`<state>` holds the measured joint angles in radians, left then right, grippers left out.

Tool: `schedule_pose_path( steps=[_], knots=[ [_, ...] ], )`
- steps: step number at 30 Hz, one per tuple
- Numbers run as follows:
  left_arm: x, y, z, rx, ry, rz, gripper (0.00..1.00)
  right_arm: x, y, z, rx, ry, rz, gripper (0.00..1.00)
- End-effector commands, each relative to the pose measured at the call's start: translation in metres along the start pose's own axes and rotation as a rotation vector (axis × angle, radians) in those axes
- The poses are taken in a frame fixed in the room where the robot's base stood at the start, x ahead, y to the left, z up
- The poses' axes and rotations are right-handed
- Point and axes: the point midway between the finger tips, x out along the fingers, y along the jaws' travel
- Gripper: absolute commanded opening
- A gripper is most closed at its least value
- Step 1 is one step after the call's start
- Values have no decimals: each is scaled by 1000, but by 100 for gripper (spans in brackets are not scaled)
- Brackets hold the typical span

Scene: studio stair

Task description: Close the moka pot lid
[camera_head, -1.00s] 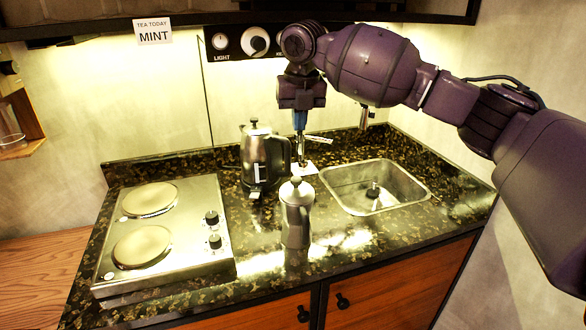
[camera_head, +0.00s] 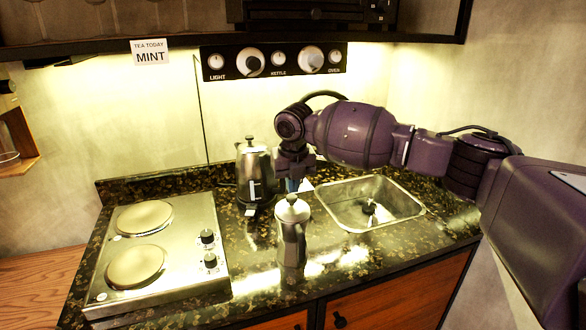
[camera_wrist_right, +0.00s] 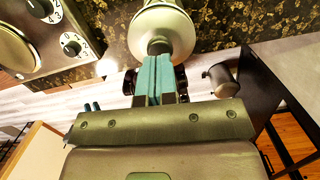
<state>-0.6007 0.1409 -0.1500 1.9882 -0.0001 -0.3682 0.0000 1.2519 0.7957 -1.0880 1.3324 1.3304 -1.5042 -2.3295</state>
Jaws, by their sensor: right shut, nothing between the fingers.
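The silver moka pot (camera_head: 291,243) stands upright on the dark stone counter, in front of the kettle. Its round lid (camera_head: 292,212) with a small knob on top appears to lie flat over the pot's rim. My right gripper (camera_head: 293,186) is low, just behind the pot's top in the head view, its tips partly hidden. In the right wrist view its teal fingers (camera_wrist_right: 155,78) are together and empty. They point at the lid's dark knob (camera_wrist_right: 158,47), very close to it; I cannot tell whether they touch. My left gripper is not in view.
A steel kettle (camera_head: 255,165) stands behind the pot, close to my right gripper. A two-plate hob (camera_head: 180,290) is on the left and a sink (camera_head: 375,216) on the right. The counter in front of the pot is clear.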

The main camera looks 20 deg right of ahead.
Motion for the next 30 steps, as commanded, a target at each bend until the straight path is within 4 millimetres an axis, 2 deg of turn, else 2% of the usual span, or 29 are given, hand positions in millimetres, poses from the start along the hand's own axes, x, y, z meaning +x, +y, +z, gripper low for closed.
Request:
schedule_pose_path(
  steps=[7, 30],
  knots=[
    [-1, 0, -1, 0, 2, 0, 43, 16, 0, 0, 1, -1, 0, 0],
    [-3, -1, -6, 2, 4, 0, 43, 23, 0, 2, 1, 0, 0, 0]
  ],
)
